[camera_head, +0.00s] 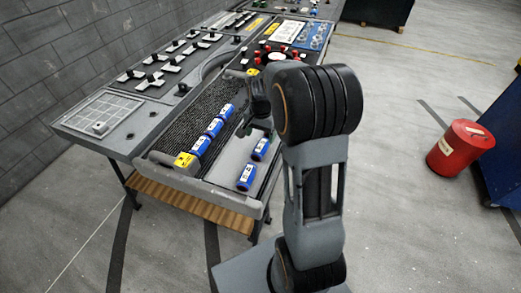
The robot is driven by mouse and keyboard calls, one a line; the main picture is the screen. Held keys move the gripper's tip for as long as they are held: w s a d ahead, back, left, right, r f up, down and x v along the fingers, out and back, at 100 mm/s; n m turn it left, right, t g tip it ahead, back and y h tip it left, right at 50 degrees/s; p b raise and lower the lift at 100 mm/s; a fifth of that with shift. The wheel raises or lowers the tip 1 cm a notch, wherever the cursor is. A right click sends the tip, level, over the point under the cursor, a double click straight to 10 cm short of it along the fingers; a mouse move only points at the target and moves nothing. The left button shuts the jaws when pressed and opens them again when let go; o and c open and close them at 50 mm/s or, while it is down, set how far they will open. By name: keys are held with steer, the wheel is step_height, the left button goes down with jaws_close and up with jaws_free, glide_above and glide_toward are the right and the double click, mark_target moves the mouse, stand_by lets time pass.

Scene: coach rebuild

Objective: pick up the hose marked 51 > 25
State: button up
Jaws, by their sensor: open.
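Several short blue hoses with white labels lie on the bench. Three are in a row on the black ribbed mat: a near one (200,146), a middle one (214,128) and a far one (227,110). Two more lie apart on the pale panel to the right: one (260,149) farther back and one (246,177) near the front edge. The label writing is too small to read, so I cannot tell which is 51 > 25. My gripper (242,128) is open and empty above the bench, just right of the row, partly hidden by my arm.
A yellow tag (185,160) sits at the mat's near end. The bench (134,140) carries black-handled parts, a white grid plate and red knobs farther back. A red canister (459,147) stands on the floor at right beside a blue cabinet (503,140). Open floor lies between.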

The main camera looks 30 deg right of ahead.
mark_target(261, 145)
steer(key=shift+d+f+p, duration=0.1)
steer(key=shift+f+p, duration=0.2)
steer(key=shift+f, duration=3.7)
steer(key=c, duration=1)
